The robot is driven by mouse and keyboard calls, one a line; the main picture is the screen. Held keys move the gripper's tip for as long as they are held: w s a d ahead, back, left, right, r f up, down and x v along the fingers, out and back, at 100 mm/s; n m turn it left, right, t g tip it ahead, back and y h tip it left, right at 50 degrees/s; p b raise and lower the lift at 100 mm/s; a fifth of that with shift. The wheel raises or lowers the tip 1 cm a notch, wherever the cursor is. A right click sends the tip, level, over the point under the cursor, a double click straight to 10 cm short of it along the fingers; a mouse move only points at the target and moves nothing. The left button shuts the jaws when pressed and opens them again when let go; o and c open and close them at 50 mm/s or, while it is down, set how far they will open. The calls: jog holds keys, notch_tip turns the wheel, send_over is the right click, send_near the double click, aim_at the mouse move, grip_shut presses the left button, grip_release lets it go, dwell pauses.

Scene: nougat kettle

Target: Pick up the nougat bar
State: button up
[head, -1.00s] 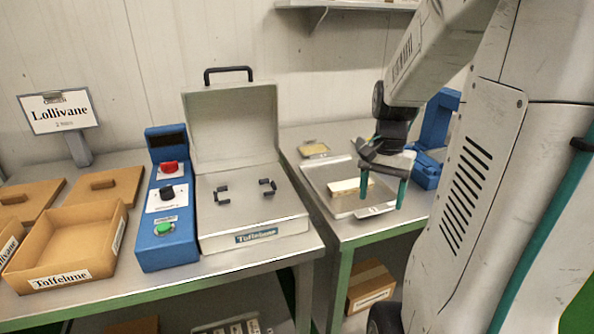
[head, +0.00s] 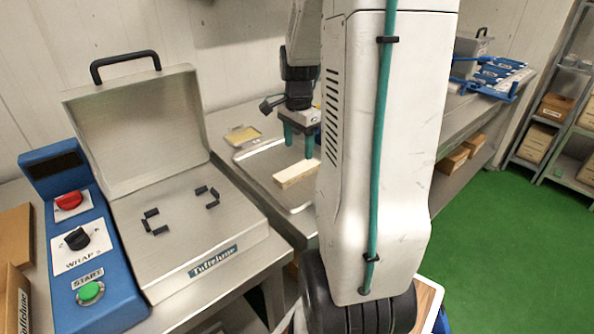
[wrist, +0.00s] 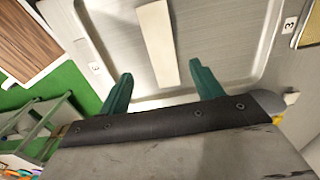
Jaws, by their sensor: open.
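The nougat bar (head: 296,174) is a pale, cream-coloured block lying on a shallow metal tray (head: 258,160) in the head view. In the wrist view the bar (wrist: 159,45) lies lengthwise just ahead of and between my fingers, on the bare tray floor (wrist: 215,45). My gripper (head: 299,140) has two teal fingers and hangs above the tray, slightly beyond the bar. In the wrist view my gripper (wrist: 160,90) is open and empty, its fingers spread wider than the bar. Part of the tray is hidden behind my arm in the head view.
A metal wrapping machine with an open lid (head: 140,130) and a blue control panel (head: 75,230) stands left of the tray. A small tray with a yellowish piece (head: 243,135) lies behind. Blue equipment (head: 490,78) stands far right. Green floor (head: 510,230) is clear at right.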

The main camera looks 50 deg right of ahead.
aim_at(298, 169)
notch_tip(298, 169, down, 8)
jog(key=shift+w+r, duration=0.15)
jog(key=shift+r, duration=0.05)
jog(key=shift+d, duration=0.1)
jog(key=c, duration=1.2)
